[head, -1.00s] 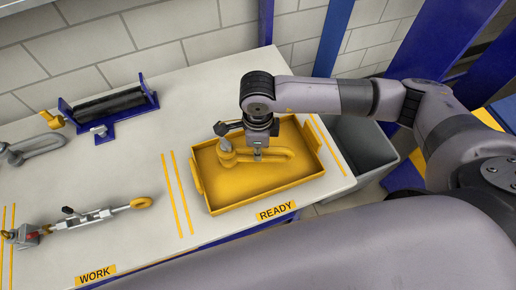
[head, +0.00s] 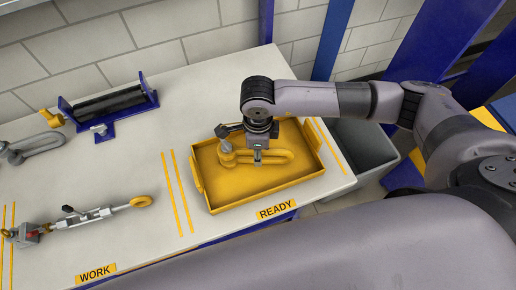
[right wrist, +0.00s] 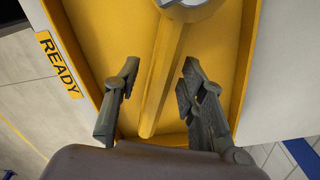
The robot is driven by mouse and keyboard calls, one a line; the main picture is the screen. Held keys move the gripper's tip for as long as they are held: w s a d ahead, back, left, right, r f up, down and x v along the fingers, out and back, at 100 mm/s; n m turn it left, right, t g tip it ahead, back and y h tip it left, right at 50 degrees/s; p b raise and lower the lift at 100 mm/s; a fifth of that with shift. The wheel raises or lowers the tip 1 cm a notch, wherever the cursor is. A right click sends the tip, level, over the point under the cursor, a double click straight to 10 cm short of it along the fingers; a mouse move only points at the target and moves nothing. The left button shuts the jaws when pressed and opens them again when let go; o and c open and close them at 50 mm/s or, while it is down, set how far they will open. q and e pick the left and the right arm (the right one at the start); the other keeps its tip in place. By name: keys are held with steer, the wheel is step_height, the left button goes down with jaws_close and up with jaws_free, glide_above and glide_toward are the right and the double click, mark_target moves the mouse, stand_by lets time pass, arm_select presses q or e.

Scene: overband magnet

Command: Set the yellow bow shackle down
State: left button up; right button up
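My right gripper (head: 260,160) is over the tray at the shackle's middle. In the right wrist view the fingers of my right gripper (right wrist: 158,82) are open. One finger is on each side of a shackle limb (right wrist: 163,75), with visible gaps. The tray floor (right wrist: 105,25) shows around it. My left gripper is not in view.
A turnbuckle-like fitting (head: 95,216) lies in the WORK area to the left. A roller in a blue bracket (head: 112,104) and a grey shackle (head: 33,147) are farther back. A grey bin (head: 365,145) stands beyond the table's right edge.

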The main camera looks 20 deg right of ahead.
steer(key=shift+r+p, duration=0.25)
steer(key=shift+p, duration=0.05)
step_height(320, 180, up, 12)
steer(key=b, duration=0.3)
steer(key=shift+s+f, duration=0.1)
steer(key=shift+f, duration=0.1)
